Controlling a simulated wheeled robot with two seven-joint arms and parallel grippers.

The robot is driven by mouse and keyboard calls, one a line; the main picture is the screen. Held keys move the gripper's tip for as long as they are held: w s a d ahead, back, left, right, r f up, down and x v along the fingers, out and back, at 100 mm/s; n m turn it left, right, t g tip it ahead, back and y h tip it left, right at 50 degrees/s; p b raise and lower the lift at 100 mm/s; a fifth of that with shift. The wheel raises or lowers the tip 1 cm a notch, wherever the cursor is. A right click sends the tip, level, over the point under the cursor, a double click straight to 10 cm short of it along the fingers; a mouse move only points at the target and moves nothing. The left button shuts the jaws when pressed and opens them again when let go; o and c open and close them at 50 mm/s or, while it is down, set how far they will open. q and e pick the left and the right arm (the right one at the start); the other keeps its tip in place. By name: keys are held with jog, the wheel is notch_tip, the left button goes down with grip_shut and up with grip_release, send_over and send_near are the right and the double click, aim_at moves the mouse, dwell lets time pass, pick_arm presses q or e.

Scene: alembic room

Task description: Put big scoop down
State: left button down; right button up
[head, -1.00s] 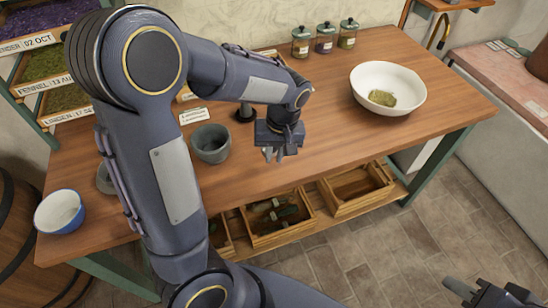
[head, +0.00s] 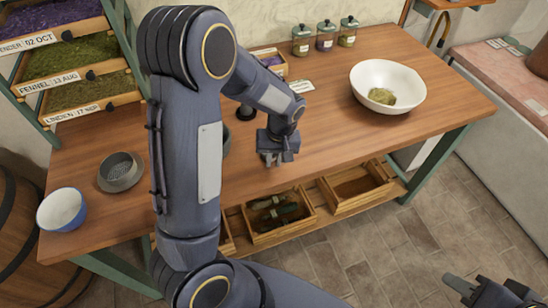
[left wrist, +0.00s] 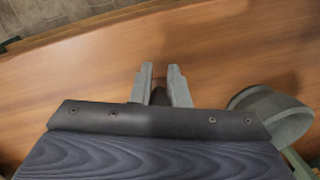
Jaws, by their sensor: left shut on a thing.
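My left gripper (head: 275,159) is low over the middle of the wooden worktable, near its front edge. In the left wrist view its fingers (left wrist: 160,72) are shut on a small dark piece (left wrist: 159,94), seen only between them. This may be the big scoop's handle, but the rest is hidden and I cannot tell whether it touches the table. My right gripper (head: 490,290) is at the lower right corner, away from the table. Its finger gap is unclear.
A grey bowl (left wrist: 275,115) is beside the left gripper, mostly behind my arm in the head view. A sieve (head: 118,171) and blue-white bowl (head: 62,210) stand left. A white bowl (head: 388,88) with herbs and several jars (head: 325,37) stand right and back. Table right of the gripper is clear.

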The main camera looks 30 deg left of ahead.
pick_arm(q)
jog(key=c, duration=1.4)
grip_release()
notch_tip(320, 180, up, 12)
jog(key=d, duration=0.1)
jog(key=s+d+r+m+t+h, duration=0.1)
jog(key=s+t, duration=0.1)
jog(key=s, duration=0.4)
jog(key=s+d+r+m+t+h, duration=0.1)
jog(key=s+m+t+h, duration=0.1)
jog(key=s, duration=0.4)
jog(key=s+d+r+m+t+h, duration=0.1)
jog(key=s+r+m+t+h, duration=0.1)
jog(key=s, duration=0.5)
